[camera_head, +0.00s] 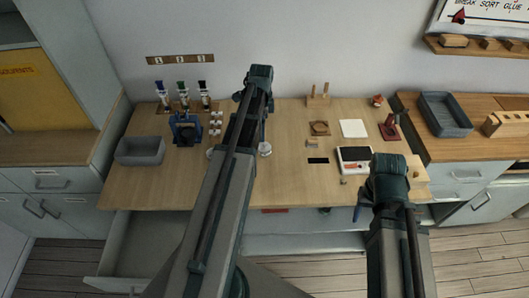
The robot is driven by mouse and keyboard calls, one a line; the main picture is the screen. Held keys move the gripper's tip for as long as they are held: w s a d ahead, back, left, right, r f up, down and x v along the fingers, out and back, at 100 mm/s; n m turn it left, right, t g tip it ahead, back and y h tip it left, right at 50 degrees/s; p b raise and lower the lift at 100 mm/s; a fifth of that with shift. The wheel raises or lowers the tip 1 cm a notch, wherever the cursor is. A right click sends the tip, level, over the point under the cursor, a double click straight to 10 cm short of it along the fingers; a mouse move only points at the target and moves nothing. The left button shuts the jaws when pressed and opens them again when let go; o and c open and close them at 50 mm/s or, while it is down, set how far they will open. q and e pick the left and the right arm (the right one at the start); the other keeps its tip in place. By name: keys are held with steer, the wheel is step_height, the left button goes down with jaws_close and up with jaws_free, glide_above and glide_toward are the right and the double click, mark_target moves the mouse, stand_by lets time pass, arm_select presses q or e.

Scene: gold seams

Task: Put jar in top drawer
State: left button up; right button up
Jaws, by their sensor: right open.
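A small whitish round object (265,149) stands on the workbench (290,185), just right of my left arm; it may be the jar, but it is too small to be sure. A drawer (125,250) under the left part of the bench is pulled out, its inside partly hidden by my left arm. My left arm reaches over the middle of the bench, and its jaws cannot be made out. My right gripper (388,168) is open by the bench's front right, with its fingers mostly hidden.
A grey bin (140,151), a blue stand (186,129) and several small white pots (215,122) are on the left. A scale (355,158), a white sheet (353,128) and a red stand (389,127) are on the right. A dark tray (444,114) sits on the right counter.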

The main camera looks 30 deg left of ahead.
mark_target(265, 144)
arm_select(q)
step_height(265, 144, down, 8)
steer(key=b, duration=0.7)
steer(key=shift+r, duration=0.15)
steer(key=f+b, duration=0.3)
steer(key=w+f+b, duration=0.1)
steer(key=f+b, duration=0.1)
steer(key=shift+d+f, duration=0.1)
steer(key=shift+d, duration=0.15)
jaws_close()
